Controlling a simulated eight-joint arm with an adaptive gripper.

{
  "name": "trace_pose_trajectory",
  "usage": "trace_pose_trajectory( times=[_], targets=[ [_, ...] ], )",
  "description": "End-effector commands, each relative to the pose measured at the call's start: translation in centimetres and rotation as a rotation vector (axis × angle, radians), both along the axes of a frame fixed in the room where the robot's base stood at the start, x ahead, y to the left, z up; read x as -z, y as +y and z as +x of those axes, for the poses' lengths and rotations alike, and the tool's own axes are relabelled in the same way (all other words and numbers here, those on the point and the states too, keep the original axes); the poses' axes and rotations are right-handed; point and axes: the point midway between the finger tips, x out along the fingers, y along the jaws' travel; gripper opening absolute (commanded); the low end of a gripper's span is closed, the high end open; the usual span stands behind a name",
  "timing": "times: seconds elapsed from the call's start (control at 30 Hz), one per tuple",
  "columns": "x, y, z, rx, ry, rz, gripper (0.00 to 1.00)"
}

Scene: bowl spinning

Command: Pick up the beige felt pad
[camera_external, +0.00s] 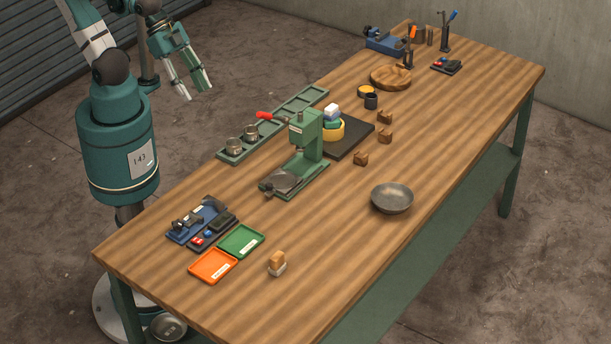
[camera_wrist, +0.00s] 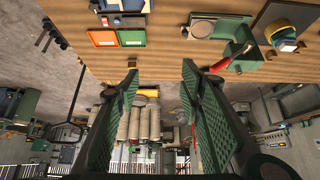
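A small tan block with a pale off-white lower part (camera_external: 277,263) stands on the near part of the wooden table, right of the orange tray. It may be the beige felt pad; the pale layer is too small to tell for sure. My gripper (camera_external: 196,93) hangs in the air beyond the table's left edge, well away from the block. Its fingers are spread with nothing between them. The wrist view also shows the two green finger pads (camera_wrist: 158,65) wide apart.
On the table (camera_external: 450,130) are an orange tray (camera_external: 213,265), a green tray (camera_external: 241,241), a blue tool tray (camera_external: 197,219), a green press (camera_external: 305,140) with a red handle, a grey bowl (camera_external: 392,198) and several wooden blocks (camera_external: 385,136). The table's near right is clear.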

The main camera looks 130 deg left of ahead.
Motion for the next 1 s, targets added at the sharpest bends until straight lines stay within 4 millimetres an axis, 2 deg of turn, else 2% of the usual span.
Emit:
trace_pose_trajectory(
  times=[0.27,0.6,1.0],
  targets=[
    [-0.6,-0.5,2.3,0.07,0.032,0.035,0.38],
    [-1.0,-1.5,6.8,0.207,0.091,0.097,0.38],
    [-0.4,-2.9,12.5,0.377,0.155,0.162,0.38]
  ],
)
